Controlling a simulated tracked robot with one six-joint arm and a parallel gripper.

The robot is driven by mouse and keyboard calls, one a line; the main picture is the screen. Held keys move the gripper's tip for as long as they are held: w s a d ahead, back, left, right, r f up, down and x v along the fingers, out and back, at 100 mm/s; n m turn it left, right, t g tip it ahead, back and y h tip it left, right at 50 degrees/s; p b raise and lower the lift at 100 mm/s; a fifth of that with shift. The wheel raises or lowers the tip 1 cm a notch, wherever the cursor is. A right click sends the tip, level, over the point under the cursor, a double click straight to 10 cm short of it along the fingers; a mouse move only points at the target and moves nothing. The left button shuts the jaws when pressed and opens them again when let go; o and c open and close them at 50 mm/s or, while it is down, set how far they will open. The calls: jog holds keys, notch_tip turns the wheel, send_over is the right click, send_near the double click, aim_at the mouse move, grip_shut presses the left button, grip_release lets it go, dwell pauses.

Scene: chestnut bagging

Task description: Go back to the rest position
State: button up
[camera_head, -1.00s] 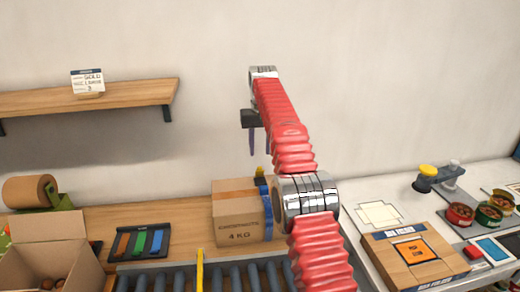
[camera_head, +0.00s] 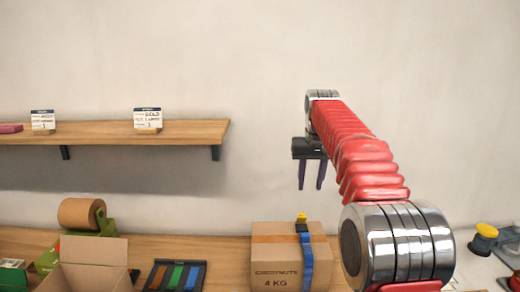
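My gripper (camera_head: 312,174) hangs from the end of my red arm, in front of the wall and above the closed cardboard box. Its two dark fingers point down and stand apart, with nothing between them. The closed cardboard box (camera_head: 273,258), marked chestnuts 4 kg, sits on the wooden worktop with a blue strap down its right side. A small yellow and black thing (camera_head: 301,217) is on top of the box. My arm hides part of the right side of the scene.
A wooden shelf (camera_head: 190,131) with two small cards is on the wall at left. An open cardboard box (camera_head: 95,252), a tape dispenser (camera_head: 82,215) and a dark tray with coloured strips (camera_head: 177,275) are below. A yellow-topped device (camera_head: 485,232) stands at right. The wall space above is free.

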jog(key=s+r+t, duration=0.1)
jog(key=s+r, duration=0.2)
jog(key=s, duration=1.7)
jog(key=s+f+t, duration=0.1)
jog(key=s+f, duration=0.5)
jog(key=s, duration=0.5)
jog(key=s+f, duration=0.7)
jog(key=s, duration=0.4)
jog(key=shift+d+t, duration=0.25)
jog(key=shift+t, duration=0.15)
